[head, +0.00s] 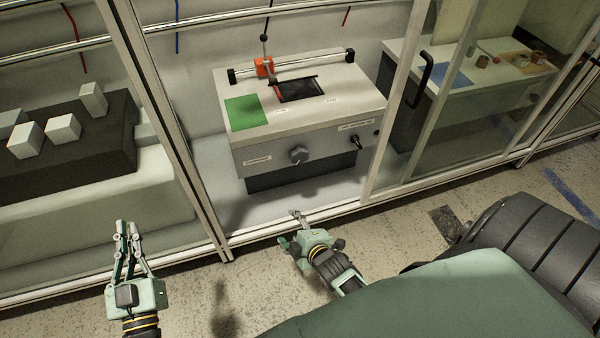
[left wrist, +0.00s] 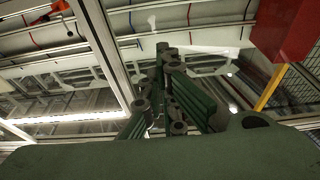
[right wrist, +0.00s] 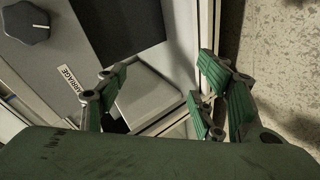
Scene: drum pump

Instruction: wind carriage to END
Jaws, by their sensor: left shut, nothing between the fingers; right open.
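The orange carriage (head: 265,67) sits on a rail near its left end, above a grey bench unit (head: 250,144). A dark knob (head: 299,155) is on the unit's front, with a label to its left; this knob also shows in the right wrist view (right wrist: 27,20), where the label reads CARRIAGE. A smaller crank (head: 356,142) is further right. Small labels on the top are too small to read. My right gripper (head: 291,227) is open and empty, below and in front of the unit, apart from the knob. My left gripper (head: 125,224) is shut and empty, far left.
A green pad (head: 246,111) and a dark panel (head: 301,89) lie on the unit's top. Frame posts (head: 170,125) and a glazed door with a black handle (head: 425,70) flank the opening. Grey blocks (head: 63,128) stand on a dark box at left. The opening before the knob is clear.

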